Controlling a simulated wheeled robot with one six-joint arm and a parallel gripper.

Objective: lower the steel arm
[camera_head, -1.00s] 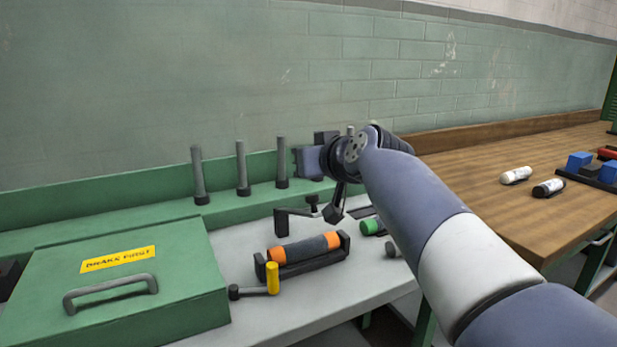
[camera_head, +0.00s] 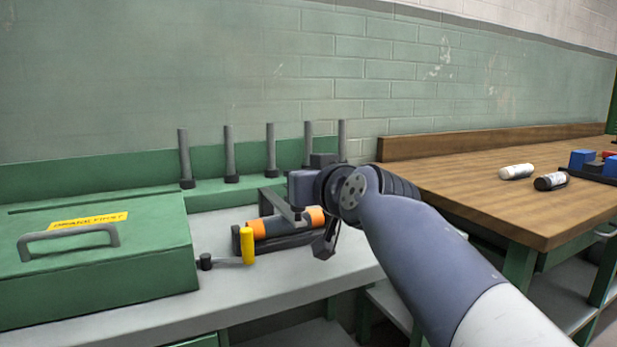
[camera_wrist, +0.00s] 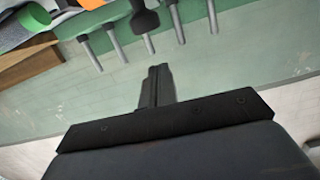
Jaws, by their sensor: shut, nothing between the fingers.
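A yellow-handled crank (camera_head: 248,246) sits in front of the cradle. A green box (camera_head: 100,268) with a handle and yellow label stands at left. Several upright pegs (camera_head: 229,155) line the back ledge. A wooden bench (camera_head: 470,190) is at right. The grey table front is clear.

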